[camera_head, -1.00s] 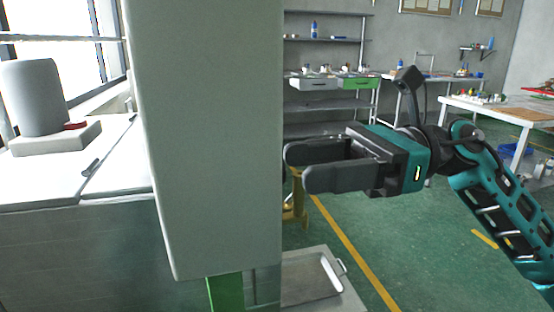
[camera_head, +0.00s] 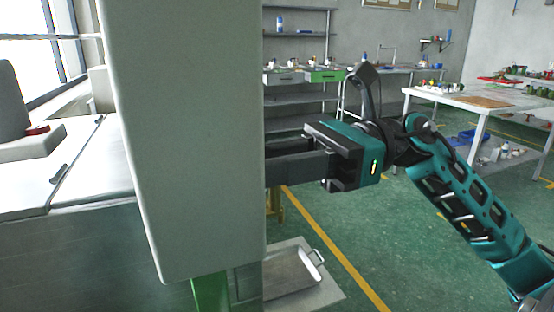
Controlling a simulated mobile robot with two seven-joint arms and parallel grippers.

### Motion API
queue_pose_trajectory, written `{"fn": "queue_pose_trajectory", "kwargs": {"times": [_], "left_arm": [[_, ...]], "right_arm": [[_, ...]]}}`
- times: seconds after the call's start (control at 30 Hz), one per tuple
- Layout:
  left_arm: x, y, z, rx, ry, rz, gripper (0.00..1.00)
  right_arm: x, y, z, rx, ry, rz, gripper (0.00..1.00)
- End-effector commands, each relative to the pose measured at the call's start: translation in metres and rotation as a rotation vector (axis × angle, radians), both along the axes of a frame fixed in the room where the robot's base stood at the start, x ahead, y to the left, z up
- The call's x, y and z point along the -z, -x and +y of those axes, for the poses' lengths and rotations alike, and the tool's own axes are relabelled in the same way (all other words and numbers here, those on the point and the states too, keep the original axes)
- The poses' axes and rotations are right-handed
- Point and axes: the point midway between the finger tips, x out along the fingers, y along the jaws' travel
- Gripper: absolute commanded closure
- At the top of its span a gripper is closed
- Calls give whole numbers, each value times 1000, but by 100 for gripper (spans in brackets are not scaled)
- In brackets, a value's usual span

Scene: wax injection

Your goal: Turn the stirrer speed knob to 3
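The stirrer speed knob does not show in this view. A tall pale grey cabinet (camera_head: 190,140) fills the left middle and hides whatever is on its far side. My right gripper (camera_head: 284,164) reaches leftward, level, just past the cabinet's right edge. Its fingers lie close together with no clear gap, and the cabinet edge hides their tips. I cannot see whether they touch anything. My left gripper is not in view.
A white worktop (camera_head: 85,165) with a grey cylinder is left of the cabinet. A metal tray (camera_head: 295,275) lies low beside the cabinet's foot. Shelves (camera_head: 300,100) and a white table (camera_head: 480,98) stand far behind. The green floor is open on the right.

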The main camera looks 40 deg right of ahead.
Motion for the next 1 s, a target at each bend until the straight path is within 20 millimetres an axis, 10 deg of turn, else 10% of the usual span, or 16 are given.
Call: {"fn": "queue_pose_trajectory", "kwargs": {"times": [0.3, 1.0], "left_arm": [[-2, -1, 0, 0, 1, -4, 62], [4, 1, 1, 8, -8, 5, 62]], "right_arm": [[0, 0, 0, 0, 0, 0, 99], [1, -1, 0, 0, -73, 311, 99]]}}
